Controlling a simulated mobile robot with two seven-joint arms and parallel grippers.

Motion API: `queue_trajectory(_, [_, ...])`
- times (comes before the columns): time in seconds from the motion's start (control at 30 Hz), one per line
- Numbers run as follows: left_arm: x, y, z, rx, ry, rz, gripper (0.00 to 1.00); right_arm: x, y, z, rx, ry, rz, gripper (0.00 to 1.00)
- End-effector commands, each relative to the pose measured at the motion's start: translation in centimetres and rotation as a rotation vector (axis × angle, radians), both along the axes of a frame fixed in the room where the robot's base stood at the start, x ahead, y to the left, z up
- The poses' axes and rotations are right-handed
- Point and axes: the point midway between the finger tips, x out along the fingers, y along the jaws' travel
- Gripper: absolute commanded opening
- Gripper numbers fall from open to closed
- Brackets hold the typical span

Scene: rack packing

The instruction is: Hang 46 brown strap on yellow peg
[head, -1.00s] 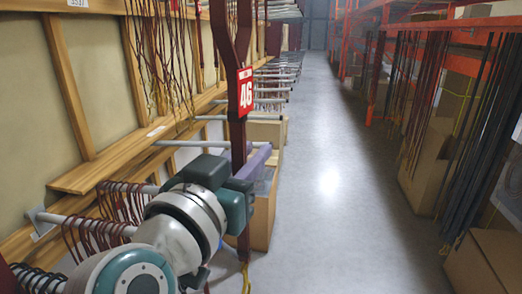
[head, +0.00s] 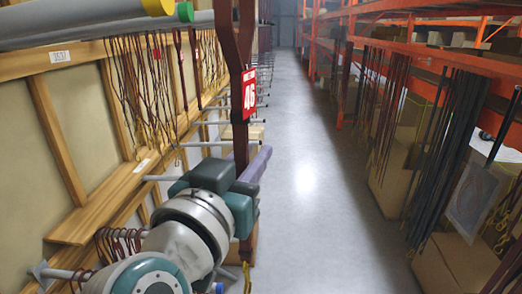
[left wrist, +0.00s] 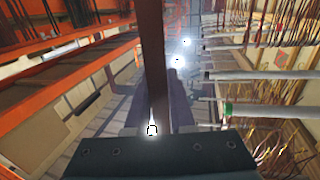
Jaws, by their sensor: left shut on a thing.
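My left gripper (head: 254,165) is shut on the brown strap (head: 240,145), which hangs long and flat, with a red tag (head: 249,92) reading 46. The strap runs above and below the jaws; its upper end is cut off by the picture's top. In the left wrist view the strap (left wrist: 154,60) rises upright from between the jaws (left wrist: 155,118). The yellow peg (head: 158,7) is a grey rod with a yellow end at the top left of the head view, left of the strap and apart from it. My right gripper is not in view.
A green-ended peg (head: 185,12) is beside the yellow one; its green end also shows in the left wrist view (left wrist: 228,109). Thin straps (head: 145,85) hang along the left wall. More grey pegs stick into the aisle. The floor (head: 305,190) is clear; orange racks (head: 400,60) stand right.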

Motion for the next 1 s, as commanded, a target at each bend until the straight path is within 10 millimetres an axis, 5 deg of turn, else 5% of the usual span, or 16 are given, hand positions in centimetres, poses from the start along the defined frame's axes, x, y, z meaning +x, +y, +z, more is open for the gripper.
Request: queue_trajectory(1.0, [0.2,6.7,-0.7,0.002,-0.002,0.001,0.0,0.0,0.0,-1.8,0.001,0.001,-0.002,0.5])
